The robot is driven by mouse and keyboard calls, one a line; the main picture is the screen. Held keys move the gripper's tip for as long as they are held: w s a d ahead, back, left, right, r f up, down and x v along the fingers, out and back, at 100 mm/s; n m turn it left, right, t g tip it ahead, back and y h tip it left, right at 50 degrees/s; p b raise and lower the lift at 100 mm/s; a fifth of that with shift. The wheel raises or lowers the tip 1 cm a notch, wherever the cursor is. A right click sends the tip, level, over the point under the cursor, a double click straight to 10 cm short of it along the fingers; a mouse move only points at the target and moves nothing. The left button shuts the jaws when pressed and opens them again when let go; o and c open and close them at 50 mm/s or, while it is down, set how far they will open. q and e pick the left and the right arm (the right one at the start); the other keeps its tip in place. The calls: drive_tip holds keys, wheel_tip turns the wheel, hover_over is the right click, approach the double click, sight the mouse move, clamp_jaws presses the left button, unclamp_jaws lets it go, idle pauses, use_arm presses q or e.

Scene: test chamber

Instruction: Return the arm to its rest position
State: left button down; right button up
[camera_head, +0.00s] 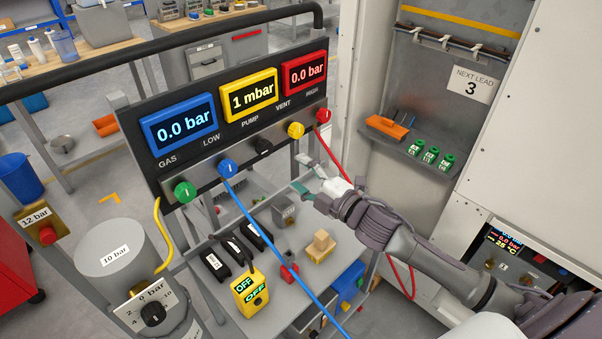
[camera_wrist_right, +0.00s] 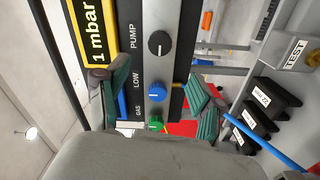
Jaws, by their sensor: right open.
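My right arm (camera_head: 400,245) reaches in from the lower right in the head view. Its gripper (camera_head: 304,173) is open and empty, in front of the right part of the control panel (camera_head: 142,159) and above the small grey table. In the right wrist view the green-padded fingers (camera_wrist_right: 160,98) stand wide apart, with the panel's black knob (camera_wrist_right: 159,43) and blue knob (camera_wrist_right: 157,92) seen between and beyond them. Nothing is held. My left gripper is not in view.
A blue hose (camera_head: 262,230) runs from the panel down across the table. A red hose (camera_head: 332,153) hangs behind my right gripper. The table holds a yellow OFF switch box (camera_head: 250,290), black blocks and a wooden piece (camera_head: 320,246). A white cabinet (camera_head: 530,130) stands right.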

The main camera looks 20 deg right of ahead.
drive_tip(key=s+a+f+m+g+h, duration=0.1)
drive_tip(key=s+f+m+g+h, duration=0.1)
drive_tip(key=s+f+m+g, duration=0.6)
drive_tip(key=s+a+f+m+g+h, duration=0.1)
drive_tip(key=s+f+m+h, duration=0.2)
drive_tip(key=s, duration=1)
drive_tip(key=s+a+f+m+g+h, duration=0.1)
drive_tip(key=s+a+f+m+g, duration=0.1)
drive_tip(key=s+f+m+g, duration=0.6)
drive_tip(key=s+f+n+t, duration=0.2)
drive_tip(key=s+f, duration=0.1)
drive_tip(key=f, duration=2.1)
drive_tip(key=s+d+f, duration=0.1)
drive_tip(key=s+f, duration=0.7)
drive_tip(key=s+d+f+g, duration=0.1)
drive_tip(key=s+d+f, duration=0.1)
drive_tip(key=s+f, duration=0.5)
drive_tip(key=shift+s+d+f, duration=0.25)
drive_tip(key=shift+s+f, duration=0.15)
drive_tip(key=shift+s, duration=0.5)
